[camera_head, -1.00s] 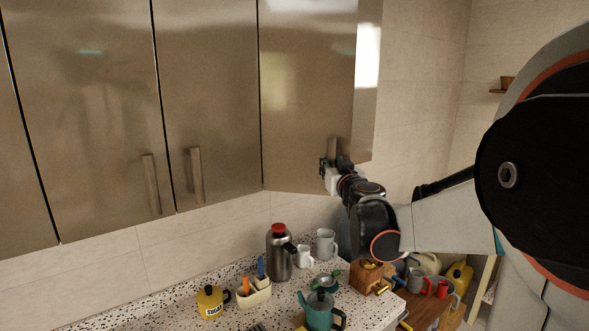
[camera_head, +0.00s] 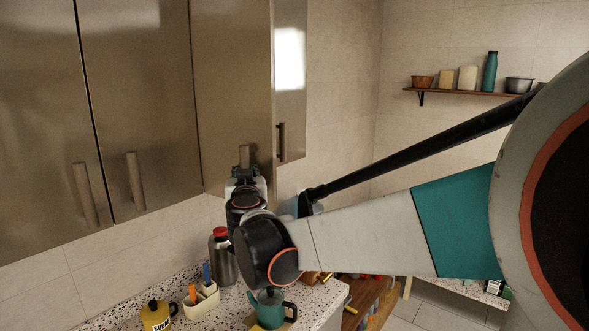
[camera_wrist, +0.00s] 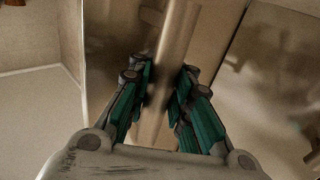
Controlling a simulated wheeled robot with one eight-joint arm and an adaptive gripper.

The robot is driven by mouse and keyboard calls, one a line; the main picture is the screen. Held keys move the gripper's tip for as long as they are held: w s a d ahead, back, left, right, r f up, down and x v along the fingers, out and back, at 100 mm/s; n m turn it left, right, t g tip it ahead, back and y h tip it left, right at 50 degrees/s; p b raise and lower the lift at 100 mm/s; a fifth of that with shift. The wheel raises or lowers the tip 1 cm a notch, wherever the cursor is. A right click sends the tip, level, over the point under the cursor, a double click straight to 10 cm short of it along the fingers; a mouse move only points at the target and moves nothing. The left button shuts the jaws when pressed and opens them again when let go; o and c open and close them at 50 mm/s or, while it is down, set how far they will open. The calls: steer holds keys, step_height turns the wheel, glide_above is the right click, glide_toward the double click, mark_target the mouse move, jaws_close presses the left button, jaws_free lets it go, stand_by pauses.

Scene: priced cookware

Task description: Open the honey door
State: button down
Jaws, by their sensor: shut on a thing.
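My gripper (camera_head: 246,173) is at that handle. In the wrist view the handle (camera_wrist: 174,35) runs between the green-padded fingers of my gripper (camera_wrist: 161,85), which is shut on it. All doors look alike in colour. My wrist hides the lower end of the handle.
Neighbouring doors (camera_head: 138,110) stand to the left. Below, the speckled counter (camera_head: 318,292) holds a flask (camera_head: 222,262), a teal kettle (camera_head: 271,310) and a yellow pot (camera_head: 157,316). A wall shelf (camera_head: 460,93) is at right.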

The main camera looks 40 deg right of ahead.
steer(key=shift+s+a+f, duration=0.15)
steer(key=shift+s+a, duration=0.15)
steer(key=shift+a, duration=0.2)
steer(key=c, duration=1.7)
jaws_free()
steer(key=shift+s, duration=0.35)
steer(key=shift+w, duration=0.2)
steer(key=v, duration=1.2)
